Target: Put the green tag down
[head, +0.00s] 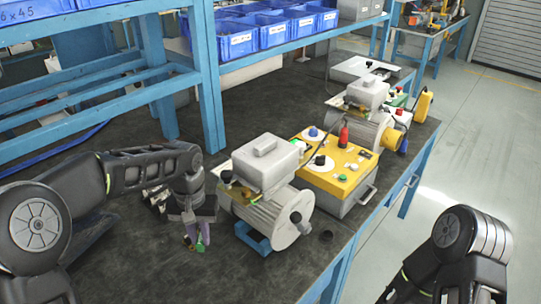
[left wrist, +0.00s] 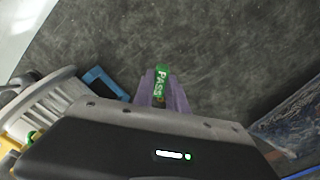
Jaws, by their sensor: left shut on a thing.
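The green tag (left wrist: 162,84) reads "PASS" in the left wrist view. It sits between the two purple fingers of my left gripper (left wrist: 161,98), which is shut on it. In the head view the left gripper (head: 196,238) points down at the dark bench top, left of the near grey motor, with the green tag (head: 201,243) at its fingertips. I cannot tell whether the tag touches the bench top. My right arm shows at the lower right of the head view, but its gripper is out of the picture.
The near grey motor (head: 277,217) on a blue foot stands close right of my left gripper. A yellow control box (head: 335,172) and another motor (head: 362,126) stand beyond it. A blue shelf with bins (head: 237,40) is behind. The dark bench top (head: 150,263) in front is clear.

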